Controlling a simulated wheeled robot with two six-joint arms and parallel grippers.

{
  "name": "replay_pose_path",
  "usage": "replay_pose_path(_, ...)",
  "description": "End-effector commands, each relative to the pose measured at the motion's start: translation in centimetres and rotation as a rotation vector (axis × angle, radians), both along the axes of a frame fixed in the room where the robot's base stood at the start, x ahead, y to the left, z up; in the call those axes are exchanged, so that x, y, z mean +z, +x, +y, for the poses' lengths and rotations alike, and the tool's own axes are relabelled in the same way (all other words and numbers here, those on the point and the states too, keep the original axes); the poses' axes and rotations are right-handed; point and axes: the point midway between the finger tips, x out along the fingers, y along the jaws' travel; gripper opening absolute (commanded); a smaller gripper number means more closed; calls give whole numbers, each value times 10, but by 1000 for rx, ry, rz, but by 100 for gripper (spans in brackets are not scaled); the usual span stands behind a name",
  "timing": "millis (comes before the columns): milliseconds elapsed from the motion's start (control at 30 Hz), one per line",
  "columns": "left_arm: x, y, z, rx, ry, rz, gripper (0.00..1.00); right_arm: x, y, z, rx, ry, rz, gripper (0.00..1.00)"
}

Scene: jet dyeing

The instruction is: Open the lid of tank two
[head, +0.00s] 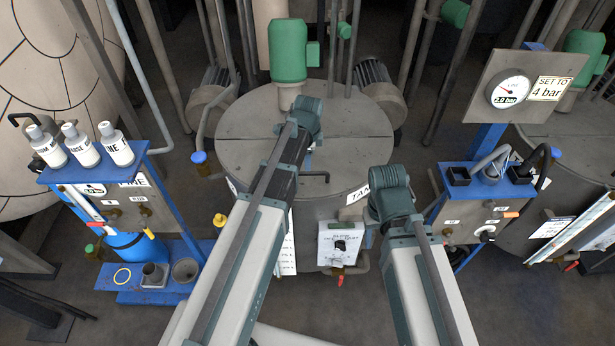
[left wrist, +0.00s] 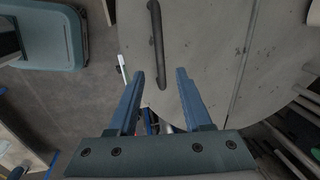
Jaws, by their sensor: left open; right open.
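The tank in the middle has a round grey lid (head: 245,135) lying flat and closed. A dark bar handle (head: 318,174) is on the lid's front part; it also shows in the left wrist view (left wrist: 157,45). A label starting "TAN" (head: 357,194) on the tank front is partly hidden by my right arm. My left gripper (left wrist: 160,72) is open above the lid's front, its fingers on either side of the handle's near end in that view. Contact cannot be told. My right gripper (head: 389,190) is open over the tank's front right; its fingers are mostly hidden.
A green motor (head: 288,50) stands at the lid's back. A white control box (head: 341,243) is on the tank front. A blue bottle stand (head: 108,162) is left. A gauge panel (head: 520,85) and blue-topped stand (head: 487,180) are right, near my right arm.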

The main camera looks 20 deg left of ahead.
Motion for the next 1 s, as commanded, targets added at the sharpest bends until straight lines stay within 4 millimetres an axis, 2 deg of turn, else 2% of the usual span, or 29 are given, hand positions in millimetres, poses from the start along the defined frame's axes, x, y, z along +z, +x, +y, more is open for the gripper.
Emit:
replay_pose_path(33, -15, 2, 1, 0, 0, 0, 50, -15, 0, 0, 2, -1, 0, 50)
replay_pose_path(400, -64, 12, 3, 0, 0, 0, 50, -64, 0, 0, 12, -3, 0, 50)
replay_pose_path(567, -73, 14, 4, 0, 0, 0, 50, -72, 0, 0, 13, -3, 0, 50)
replay_pose_path(833, -72, 14, 4, 0, 0, 0, 50, -72, 0, 0, 13, -3, 0, 50)
replay_pose_path(867, -72, 14, 4, 0, 0, 0, 48, -71, 0, 0, 13, -3, 0, 50)
replay_pose_path(1000, -72, 14, 4, 0, 0, 0, 22, -72, 0, 0, 13, -3, 0, 50)
